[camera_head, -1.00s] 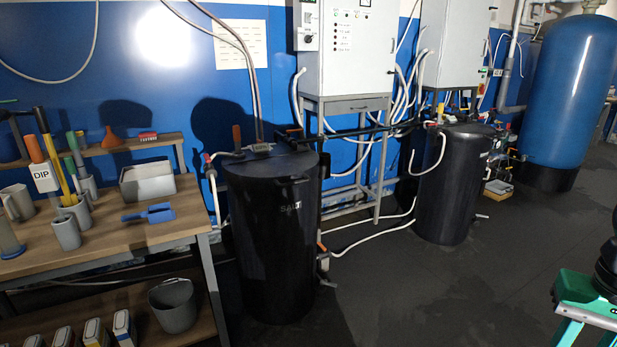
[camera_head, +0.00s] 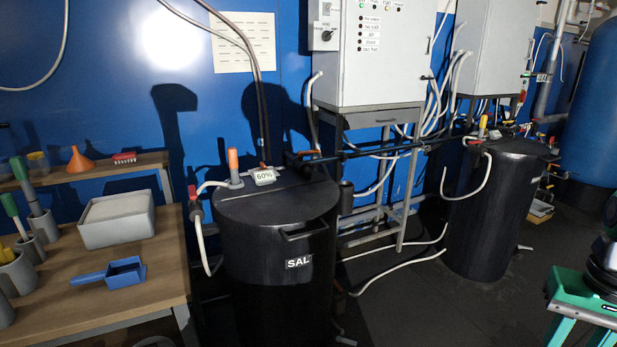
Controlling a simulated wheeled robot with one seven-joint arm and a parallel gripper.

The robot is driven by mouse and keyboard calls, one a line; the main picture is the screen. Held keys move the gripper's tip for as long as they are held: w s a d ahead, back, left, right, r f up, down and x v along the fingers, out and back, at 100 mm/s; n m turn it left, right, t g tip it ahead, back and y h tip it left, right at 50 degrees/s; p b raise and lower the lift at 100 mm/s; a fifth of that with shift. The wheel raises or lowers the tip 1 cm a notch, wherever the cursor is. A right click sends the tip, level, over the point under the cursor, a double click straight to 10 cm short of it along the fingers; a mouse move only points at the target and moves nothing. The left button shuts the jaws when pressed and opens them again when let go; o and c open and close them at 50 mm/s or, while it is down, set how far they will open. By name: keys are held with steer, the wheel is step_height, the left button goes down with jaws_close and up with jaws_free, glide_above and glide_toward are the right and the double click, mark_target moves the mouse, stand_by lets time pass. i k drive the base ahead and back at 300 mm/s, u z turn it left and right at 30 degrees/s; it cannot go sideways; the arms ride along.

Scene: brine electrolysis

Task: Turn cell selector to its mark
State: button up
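A small grey control box (camera_head: 324,22) is fixed to the left side of the left white cabinet. It carries a round dark knob (camera_head: 326,36) with a light mark, which looks like the cell selector. The knob is too small to tell which way it points or where its target mark is. The left cabinet (camera_head: 384,62) has a column of labelled indicators on its front, and green and orange lights show at its top edge. My gripper is not in view, and nothing touches the knob.
A black salt tank (camera_head: 283,230) with a 60% tag (camera_head: 264,176) stands in front of the left cabinet. A wooden bench (camera_head: 128,268) with a grey tray (camera_head: 117,218) and blue scoop (camera_head: 120,273) is at left. A second black tank (camera_head: 488,215) is at right. Dark floor lies between.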

mark_target(326, 36)
steer(key=u, duration=0.05)
steer(key=i, duration=1.75)
steer(key=u, duration=0.15)
